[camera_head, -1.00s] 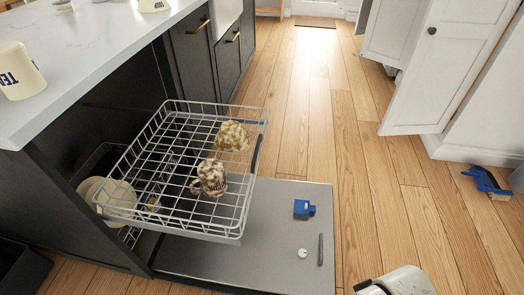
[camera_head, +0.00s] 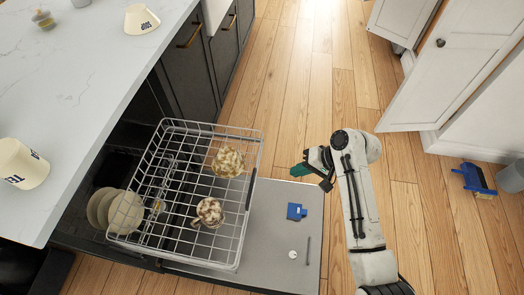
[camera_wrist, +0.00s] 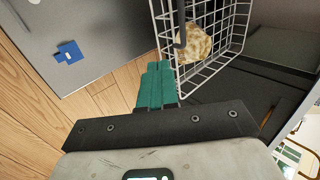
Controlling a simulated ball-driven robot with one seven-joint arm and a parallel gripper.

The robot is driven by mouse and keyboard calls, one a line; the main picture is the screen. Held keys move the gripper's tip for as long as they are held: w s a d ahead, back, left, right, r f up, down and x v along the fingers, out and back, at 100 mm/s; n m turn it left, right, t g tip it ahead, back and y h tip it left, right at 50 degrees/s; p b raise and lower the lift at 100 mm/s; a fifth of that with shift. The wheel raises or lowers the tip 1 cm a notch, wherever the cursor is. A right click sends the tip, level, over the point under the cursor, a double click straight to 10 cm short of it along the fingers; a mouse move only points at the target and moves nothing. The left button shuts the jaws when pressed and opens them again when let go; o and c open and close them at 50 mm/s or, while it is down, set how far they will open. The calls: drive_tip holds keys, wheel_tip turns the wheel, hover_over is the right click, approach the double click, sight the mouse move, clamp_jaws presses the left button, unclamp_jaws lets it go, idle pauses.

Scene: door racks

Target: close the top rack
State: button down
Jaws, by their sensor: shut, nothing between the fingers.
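The top rack (camera_head: 247,202) is a wire dishwasher rack pulled out over the open door (camera_head: 265,250) in the head view. Two patterned cups sit in it: a yellowish one (camera_head: 228,161) and a brown-and-white one (camera_head: 209,211). My gripper (camera_head: 298,170) is to the right of the rack's front edge, apart from it, its green fingers pointing left. In the wrist view my gripper (camera_wrist: 158,68) is shut and empty, its fingertips near the rack's wire front (camera_wrist: 185,82). A dark handle bar (camera_wrist: 180,25) is on the rack's front.
Plates (camera_head: 118,209) stand in the lower rack beneath. A blue item (camera_head: 296,211) lies on the door. A white counter (camera_head: 90,75) is at left. White cabinets (camera_head: 445,65) and a blue dustpan (camera_head: 472,177) are at right. Wood floor lies clear between.

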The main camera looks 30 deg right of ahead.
drive_tip(key=w+a+f, duration=0.7)
drive_tip(key=a, duration=0.1)
drive_tip(key=shift+f+b, duration=0.3)
drive_tip(key=shift+b, duration=0.15)
drive_tip(key=shift+w+a, duration=0.1)
drive_tip(key=shift+a, duration=0.05)
